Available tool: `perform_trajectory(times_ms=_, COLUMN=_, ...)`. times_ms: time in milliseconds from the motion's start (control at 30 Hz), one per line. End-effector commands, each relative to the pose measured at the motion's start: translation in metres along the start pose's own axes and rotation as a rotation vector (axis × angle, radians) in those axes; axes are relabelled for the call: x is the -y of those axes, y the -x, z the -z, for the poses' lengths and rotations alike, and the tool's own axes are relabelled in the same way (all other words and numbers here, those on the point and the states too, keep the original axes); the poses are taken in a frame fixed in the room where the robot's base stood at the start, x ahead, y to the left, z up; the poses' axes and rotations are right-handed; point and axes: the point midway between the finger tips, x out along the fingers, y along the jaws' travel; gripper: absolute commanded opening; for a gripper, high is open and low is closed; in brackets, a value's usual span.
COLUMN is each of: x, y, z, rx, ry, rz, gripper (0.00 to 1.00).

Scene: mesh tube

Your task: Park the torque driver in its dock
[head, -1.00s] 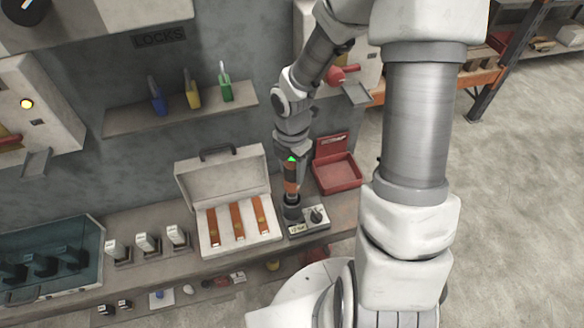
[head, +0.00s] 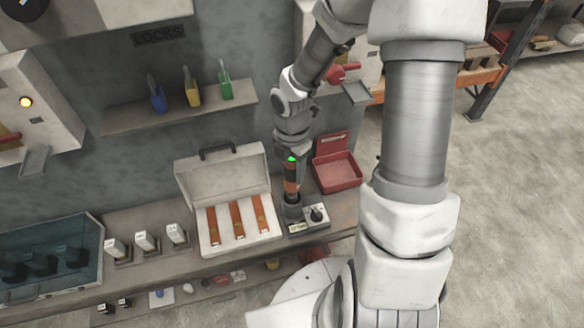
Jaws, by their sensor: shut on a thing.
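The torque driver (head: 291,180) is a dark and orange upright tool with a green light at its top. My gripper (head: 291,160) is shut on its upper end, with the fingers partly hidden by the wrist. The driver's lower end is at the dark round socket of the dock (head: 292,211), on a light base with a black knob (head: 317,213). I cannot tell from this view how deep the tip sits in the socket.
An open white case (head: 273,236) with orange-brown strips stands left of the dock. A red bin (head: 338,176) stands behind it to the right. White blocks (head: 146,241) and a teal tray (head: 92,250) are further left. A shelf (head: 120,122) holds padlocks above.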

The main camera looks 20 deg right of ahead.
Motion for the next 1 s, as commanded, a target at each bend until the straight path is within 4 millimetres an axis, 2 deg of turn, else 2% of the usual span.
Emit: perform_trajectory(times_ms=1000, x=0.000, y=-0.011, z=0.000, rx=0.001, ry=0.000, rz=-0.001, gripper=0.00)
